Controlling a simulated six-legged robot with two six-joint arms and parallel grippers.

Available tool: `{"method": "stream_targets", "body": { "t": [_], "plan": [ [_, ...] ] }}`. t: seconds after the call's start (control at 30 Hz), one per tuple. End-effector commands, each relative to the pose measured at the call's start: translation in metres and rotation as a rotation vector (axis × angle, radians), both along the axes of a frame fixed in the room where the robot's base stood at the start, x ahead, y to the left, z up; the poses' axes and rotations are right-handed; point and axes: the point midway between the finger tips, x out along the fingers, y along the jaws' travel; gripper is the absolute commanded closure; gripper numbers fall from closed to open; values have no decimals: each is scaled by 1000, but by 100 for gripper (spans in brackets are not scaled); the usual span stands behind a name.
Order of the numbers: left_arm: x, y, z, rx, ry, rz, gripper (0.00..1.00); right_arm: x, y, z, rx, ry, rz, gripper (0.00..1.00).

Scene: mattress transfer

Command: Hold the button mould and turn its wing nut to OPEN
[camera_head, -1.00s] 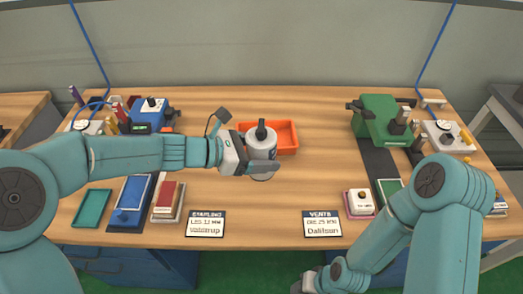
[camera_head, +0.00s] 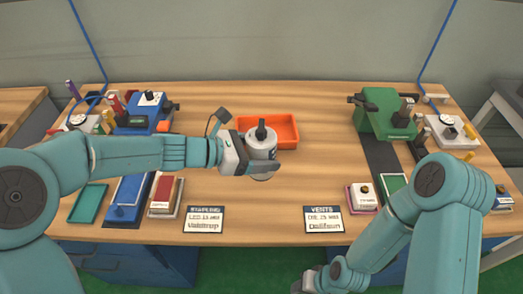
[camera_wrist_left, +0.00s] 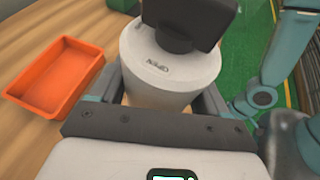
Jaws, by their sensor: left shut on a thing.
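The button mould is a light grey cylinder (camera_head: 262,148) with a black wing nut (camera_head: 261,131) on top. My left gripper (camera_head: 262,162) is shut on the mould's sides and holds it upright over the middle of the table. In the left wrist view the mould (camera_wrist_left: 165,70) sits between the fingers, with raised lettering on its top that looks like OPEN. The dark wing nut (camera_wrist_left: 185,20) fills the top of that view. My right gripper (camera_head: 308,282) is low at the table's front, apart from the mould; its jaws are too unclear to read.
An orange tray (camera_head: 284,131) lies just behind the mould. A blue machine (camera_head: 145,118) stands at left and a green machine (camera_head: 385,115) at right. Two label cards (camera_head: 204,219) and (camera_head: 323,219) lie at the front edge. The middle right of the table is clear.

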Motion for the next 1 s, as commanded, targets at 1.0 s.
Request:
{"method": "stream_targets", "body": {
  "t": [1.0],
  "plan": [
    [0,0,-28,-2,-2,1,83,0,0,-27,0,0,0,57]
  ]
}}
